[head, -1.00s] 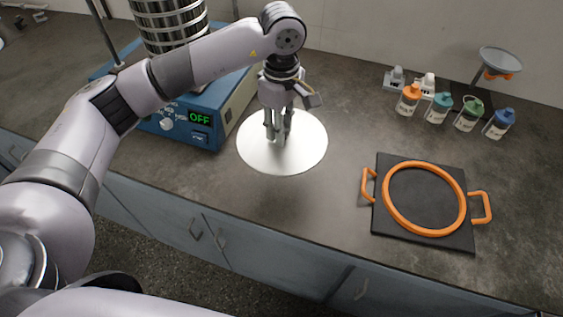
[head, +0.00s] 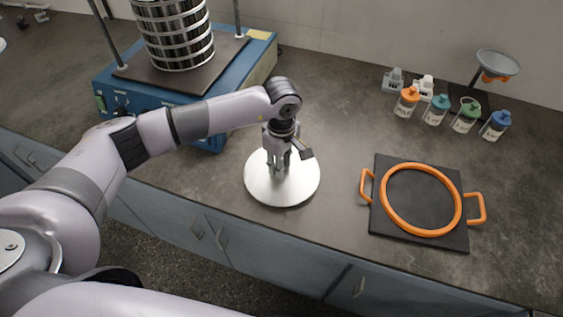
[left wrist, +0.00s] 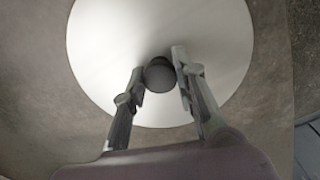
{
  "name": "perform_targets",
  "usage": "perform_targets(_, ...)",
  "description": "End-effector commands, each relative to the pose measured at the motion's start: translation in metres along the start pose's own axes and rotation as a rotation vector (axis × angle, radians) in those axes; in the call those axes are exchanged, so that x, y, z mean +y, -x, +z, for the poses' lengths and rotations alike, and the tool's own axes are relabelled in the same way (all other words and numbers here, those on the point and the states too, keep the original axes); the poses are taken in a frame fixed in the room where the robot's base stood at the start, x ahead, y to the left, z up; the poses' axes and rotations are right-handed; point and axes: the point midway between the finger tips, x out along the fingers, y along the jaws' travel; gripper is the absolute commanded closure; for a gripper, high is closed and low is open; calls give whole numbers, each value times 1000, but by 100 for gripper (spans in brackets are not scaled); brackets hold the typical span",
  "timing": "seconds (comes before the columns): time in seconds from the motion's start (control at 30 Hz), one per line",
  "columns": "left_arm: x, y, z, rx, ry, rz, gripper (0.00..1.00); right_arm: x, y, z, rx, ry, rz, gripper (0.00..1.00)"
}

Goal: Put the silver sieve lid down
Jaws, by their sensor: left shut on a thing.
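The silver sieve lid (head: 262,192) is a round, pale, shiny disc, lying flat and level over the counter in front of the blue shaker. My left gripper (head: 278,170) points straight down at its middle and is shut on the lid's dark knob. In the left wrist view the lid (left wrist: 105,50) fills the upper middle, with the knob (left wrist: 160,72) between the two fingers. The lid is very low over the counter; I cannot tell whether it touches. My right gripper is not in view.
The blue sieve shaker (head: 150,88) with a sieve stack (head: 178,35) stands at the back left. A black board (head: 385,222) with an orange ring (head: 420,232) lies to the right. Several bottles (head: 436,110) stand behind it. Counter between lid and board is clear.

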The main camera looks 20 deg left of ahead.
Motion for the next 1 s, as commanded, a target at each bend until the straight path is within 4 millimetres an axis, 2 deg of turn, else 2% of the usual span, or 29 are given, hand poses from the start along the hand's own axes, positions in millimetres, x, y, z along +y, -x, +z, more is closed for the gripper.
perform_targets(0.17,0,-3,0,0,1,0,100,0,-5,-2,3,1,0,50)
perform_targets(0.2,0,-4,0,0,1,0,73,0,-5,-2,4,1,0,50)
perform_targets(0.5,0,-2,0,0,1,-1,54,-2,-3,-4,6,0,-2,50)
perform_targets(0.83,0,0,0,0,1,-1,54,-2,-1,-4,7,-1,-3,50)
perform_targets(1.0,1,18,-1,0,2,4,54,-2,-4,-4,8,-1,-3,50)
